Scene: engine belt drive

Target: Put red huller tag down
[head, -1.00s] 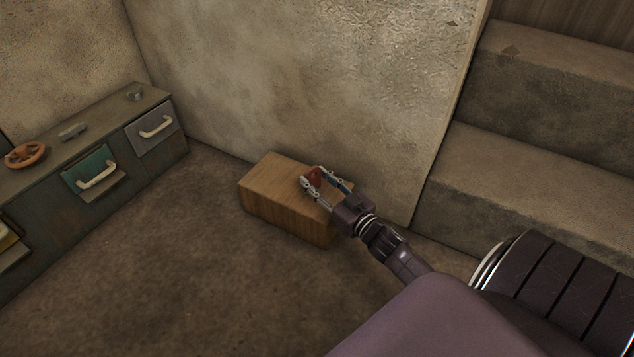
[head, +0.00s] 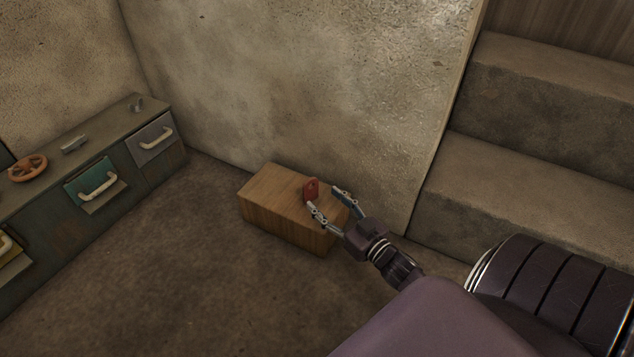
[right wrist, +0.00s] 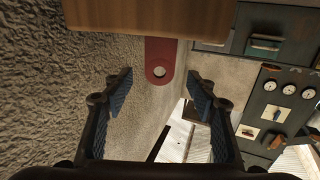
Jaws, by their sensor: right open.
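The red huller tag (head: 311,189), a small red piece with a round hole, stands upright on top of the wooden box (head: 265,190). In the right wrist view the tag (right wrist: 160,58) shows between and beyond the fingertips, against the box (right wrist: 150,18) at the top of the picture. My right gripper (head: 323,198) is open and empty, just in front of the tag at the box's right side. Its fingers (right wrist: 160,76) are spread, with gaps on both sides of the tag. My left gripper is not in view.
A wall stands close behind the box, and concrete steps (head: 530,180) rise at the right. A dark cabinet (head: 100,180) with drawers is at the left, with an orange handwheel (head: 27,168) on top. The floor between cabinet and box is clear.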

